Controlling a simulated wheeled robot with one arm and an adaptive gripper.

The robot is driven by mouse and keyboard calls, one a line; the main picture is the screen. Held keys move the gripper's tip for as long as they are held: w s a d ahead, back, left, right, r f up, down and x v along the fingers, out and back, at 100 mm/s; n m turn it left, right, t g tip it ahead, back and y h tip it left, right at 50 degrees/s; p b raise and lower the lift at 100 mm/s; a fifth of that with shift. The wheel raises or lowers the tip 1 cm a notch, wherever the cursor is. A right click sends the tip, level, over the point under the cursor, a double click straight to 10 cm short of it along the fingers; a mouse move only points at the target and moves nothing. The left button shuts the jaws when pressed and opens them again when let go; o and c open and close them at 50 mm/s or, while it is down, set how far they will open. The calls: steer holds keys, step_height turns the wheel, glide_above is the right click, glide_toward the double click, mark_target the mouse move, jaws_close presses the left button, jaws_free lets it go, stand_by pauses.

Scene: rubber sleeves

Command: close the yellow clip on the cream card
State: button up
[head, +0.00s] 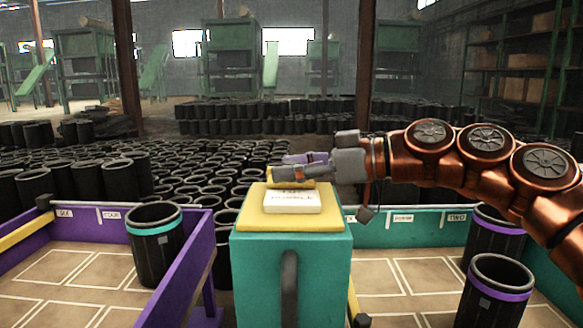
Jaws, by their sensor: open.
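The cream card (292,202) lies flat on the yellow top (247,215) of a teal stand (245,265). Marks are printed on its upper face. The yellow clip (292,185) shows as a small yellow piece at the card's back edge, partly covered by my gripper. I cannot tell from this view how far its jaws are apart. My gripper (290,166) reaches in from the right with its open fingers at the clip, just above and behind the card. Whether the fingers touch the clip is not clear.
A purple-walled bin (185,275) on the left holds a black sleeve with a teal band (155,245). A teal-walled bin (425,221) on the right holds black sleeves with purple bands (500,292). Many black sleeves stand on the floor behind.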

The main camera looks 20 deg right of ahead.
steer(key=v, duration=1.2)
stand_by(0.3)
